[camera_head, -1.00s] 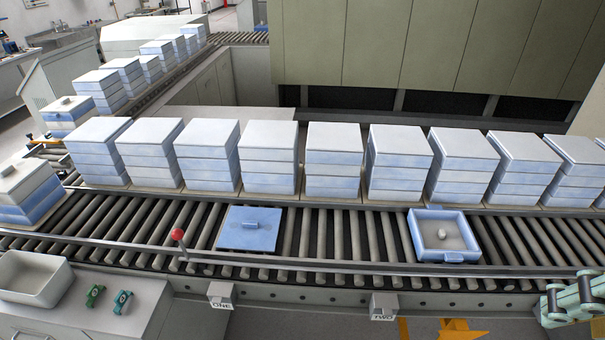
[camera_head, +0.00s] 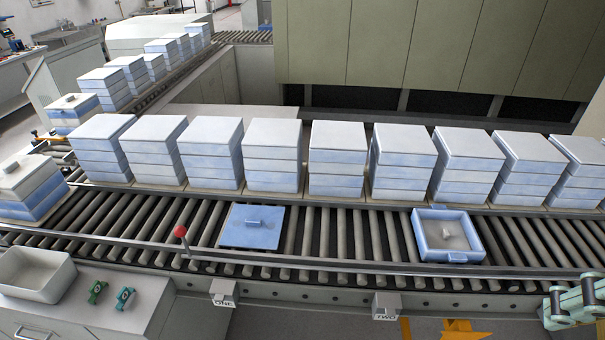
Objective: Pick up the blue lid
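A row of stacked pale blue and white boxes (camera_head: 272,163) stands behind the lid. A cream bin (camera_head: 36,285) and two green items (camera_head: 124,299) sit at lower left. Bare rollers separate lid and box.

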